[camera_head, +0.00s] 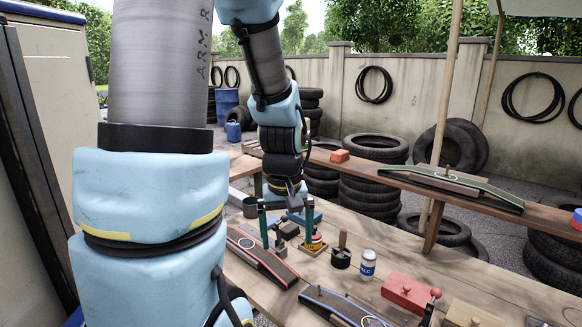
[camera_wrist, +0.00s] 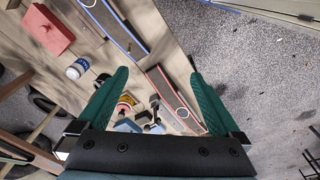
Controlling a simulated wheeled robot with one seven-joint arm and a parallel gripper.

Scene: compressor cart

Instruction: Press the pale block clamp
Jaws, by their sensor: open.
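My gripper (camera_head: 287,226) is open and empty, with green fingers pointing down over the far left part of the bench. It is well to the left of and beyond the pale block. The wrist view shows both fingers (camera_wrist: 158,76) spread apart.
Long strips (camera_head: 262,254) lie along the near edge.

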